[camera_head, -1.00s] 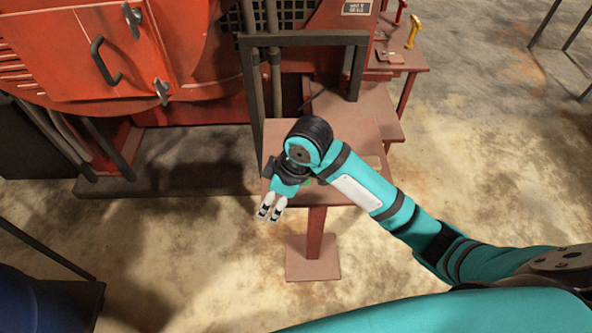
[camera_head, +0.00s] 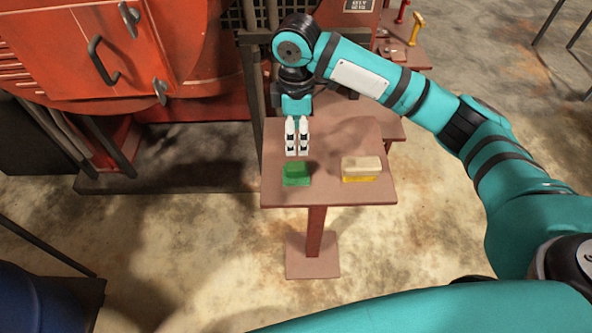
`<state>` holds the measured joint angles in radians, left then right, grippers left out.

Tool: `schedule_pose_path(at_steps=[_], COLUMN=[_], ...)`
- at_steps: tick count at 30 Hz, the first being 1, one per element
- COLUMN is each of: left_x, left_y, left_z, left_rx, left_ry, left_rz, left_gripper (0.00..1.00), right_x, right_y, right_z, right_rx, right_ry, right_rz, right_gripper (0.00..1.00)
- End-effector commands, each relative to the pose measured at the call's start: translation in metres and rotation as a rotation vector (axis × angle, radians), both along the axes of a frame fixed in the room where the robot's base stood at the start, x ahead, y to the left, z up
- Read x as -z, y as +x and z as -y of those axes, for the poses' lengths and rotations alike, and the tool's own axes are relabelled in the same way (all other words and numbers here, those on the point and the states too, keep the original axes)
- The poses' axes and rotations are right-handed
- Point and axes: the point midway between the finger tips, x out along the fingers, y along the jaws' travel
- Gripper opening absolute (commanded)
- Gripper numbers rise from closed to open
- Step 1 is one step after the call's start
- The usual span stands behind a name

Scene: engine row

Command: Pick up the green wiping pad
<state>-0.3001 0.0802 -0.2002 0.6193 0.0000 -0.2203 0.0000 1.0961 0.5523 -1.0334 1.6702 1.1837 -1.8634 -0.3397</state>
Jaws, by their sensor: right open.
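The green wiping pad (camera_head: 297,174) lies near the front left of a small reddish pedestal table (camera_head: 330,192). My right gripper (camera_head: 297,152) is open and empty, its white fingertips pointing down just behind and above the pad. Whether the fingertips touch the pad cannot be told; they appear apart from it. My right arm reaches in from the right and over the back of the table. My left gripper is not in view.
A cream and yellow block (camera_head: 362,168) sits to the right of the pad on the same table. An orange-red machine (camera_head: 90,50) with handles stands behind at the left. A blue drum (camera_head: 45,305) is at the lower left. The floor around the pedestal is clear.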

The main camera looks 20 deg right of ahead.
Motion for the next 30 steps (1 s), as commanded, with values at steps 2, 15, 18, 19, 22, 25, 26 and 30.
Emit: schedule_pose_path(at_steps=[2, 15, 18, 19, 22, 25, 26, 30], left_x=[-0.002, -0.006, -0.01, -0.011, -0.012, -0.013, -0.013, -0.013], left_y=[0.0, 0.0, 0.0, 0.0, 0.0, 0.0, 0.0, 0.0], left_z=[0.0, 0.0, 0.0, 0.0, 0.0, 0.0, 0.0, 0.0], left_rx=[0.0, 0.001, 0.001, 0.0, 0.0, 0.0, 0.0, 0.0], left_ry=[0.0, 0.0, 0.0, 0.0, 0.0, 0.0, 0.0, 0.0], left_rz=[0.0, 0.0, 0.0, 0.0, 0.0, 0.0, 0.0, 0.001], left_gripper=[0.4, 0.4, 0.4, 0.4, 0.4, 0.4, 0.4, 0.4], right_x=[0.018, 0.071, 0.084, 0.088, 0.104, 0.114, 0.116, 0.119], right_y=[-0.001, -0.001, -0.002, -0.003, -0.003, -0.003, -0.003, -0.002], right_z=[0.001, 0.0, 0.0, -0.001, -0.001, -0.001, -0.001, -0.001], right_rx=[0.001, 0.0, 0.0, 0.0, 0.0, -0.001, 0.0, 0.0], right_ry=[-0.001, -0.001, 0.0, 0.0, -0.001, 0.001, 0.001, 0.0], right_rz=[-0.003, 0.0, -0.002, -0.002, -0.001, 0.0, 0.001, 0.002], right_gripper=[0.6, 0.6, 0.6, 0.6, 0.6, 0.6, 0.6, 0.6])
